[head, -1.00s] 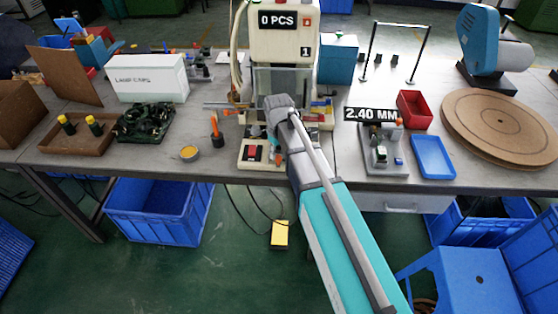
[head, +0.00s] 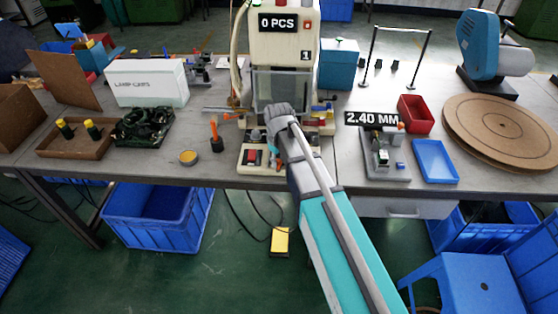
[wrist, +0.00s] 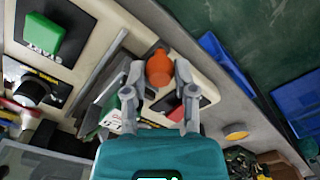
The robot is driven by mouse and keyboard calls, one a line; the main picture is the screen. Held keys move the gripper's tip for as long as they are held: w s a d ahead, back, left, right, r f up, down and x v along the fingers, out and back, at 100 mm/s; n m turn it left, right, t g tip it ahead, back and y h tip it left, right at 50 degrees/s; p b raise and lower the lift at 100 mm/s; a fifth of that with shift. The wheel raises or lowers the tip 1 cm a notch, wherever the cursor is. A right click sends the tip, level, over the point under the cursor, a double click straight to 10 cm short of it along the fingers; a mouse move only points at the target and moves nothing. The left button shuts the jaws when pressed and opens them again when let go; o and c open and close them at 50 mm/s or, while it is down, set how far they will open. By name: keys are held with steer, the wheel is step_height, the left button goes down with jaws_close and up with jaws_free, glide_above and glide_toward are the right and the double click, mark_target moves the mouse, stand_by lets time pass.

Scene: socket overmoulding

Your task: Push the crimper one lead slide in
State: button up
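The crimper (head: 284,47) is the cream machine at the middle back of the bench in the head view, with signs reading "0 PCS" and "1". My gripper (wrist: 160,72) is low in front of it. In the wrist view its two fingers stand apart, one on each side of an orange knob (wrist: 159,67), with small gaps showing. The knob appears to sit at the end of a grey slide bar (wrist: 103,70) on the cream base. In the head view my wrist hides the fingers and most of the slide.
An orange-handled tool (head: 215,133) and a yellow tin (head: 188,157) stand left of the crimper. A gauge fixture (head: 383,161) and blue tray (head: 434,160) lie to the right.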

jaws_close()
steer(key=w, duration=1)
steer(key=shift+w+d, duration=0.2)
steer(key=shift+w, duration=0.05)
steer(key=o, duration=0.6)
jaws_free()
steer(key=shift+w, duration=0.1)
steer(key=shift+r, duration=0.15)
steer(key=shift+r+p, duration=7.8)
steer(key=shift+p, duration=0.2)
